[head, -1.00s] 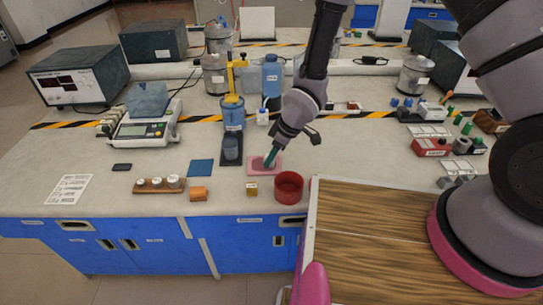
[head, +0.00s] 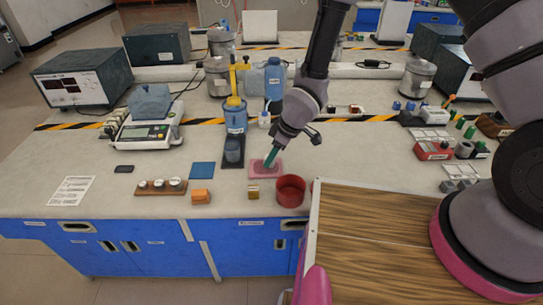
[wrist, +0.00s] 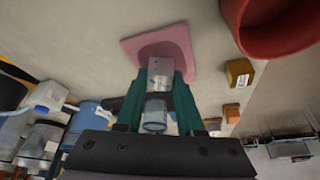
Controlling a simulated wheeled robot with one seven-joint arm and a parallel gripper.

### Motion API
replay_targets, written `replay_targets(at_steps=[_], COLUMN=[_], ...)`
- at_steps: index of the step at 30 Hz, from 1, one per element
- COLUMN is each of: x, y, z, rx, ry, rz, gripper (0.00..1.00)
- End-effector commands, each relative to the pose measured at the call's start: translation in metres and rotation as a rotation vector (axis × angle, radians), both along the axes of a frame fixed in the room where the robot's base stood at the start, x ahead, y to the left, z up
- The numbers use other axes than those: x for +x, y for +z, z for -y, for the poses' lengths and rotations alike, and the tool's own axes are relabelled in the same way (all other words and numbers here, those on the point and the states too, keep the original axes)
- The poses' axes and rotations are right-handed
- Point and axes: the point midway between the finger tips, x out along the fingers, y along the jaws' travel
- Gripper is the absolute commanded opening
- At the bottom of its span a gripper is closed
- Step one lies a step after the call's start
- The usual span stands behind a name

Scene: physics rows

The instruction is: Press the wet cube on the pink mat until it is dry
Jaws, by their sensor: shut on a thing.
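The pink mat (head: 277,171) lies near the front of the bench. It also shows at the top of the wrist view (wrist: 133,44), with a darker rounded patch by the cube. My gripper (head: 268,164) points down over the mat. In the wrist view its teal fingers (wrist: 160,80) are shut on a small grey cube (wrist: 161,67) with a pale label. The cube is at the mat; whether its underside touches or is pressed down cannot be told. In the head view the fingers hide the cube.
A red bowl (head: 291,190) stands just right of the mat, and a small yellow-brown block (head: 253,192) lies in front. A blue-tinted beaker (head: 233,150) on a dark pad stands to the left. A blue square (head: 202,170) lies farther left.

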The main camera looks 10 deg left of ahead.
Motion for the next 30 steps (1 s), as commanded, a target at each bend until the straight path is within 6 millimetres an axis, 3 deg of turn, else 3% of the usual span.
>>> replay_targets(at_steps=[30], x=[0.000], y=[-0.012], z=[0.000], rx=[0.000], ry=[0.000], rz=[0.000], gripper=[0.00])
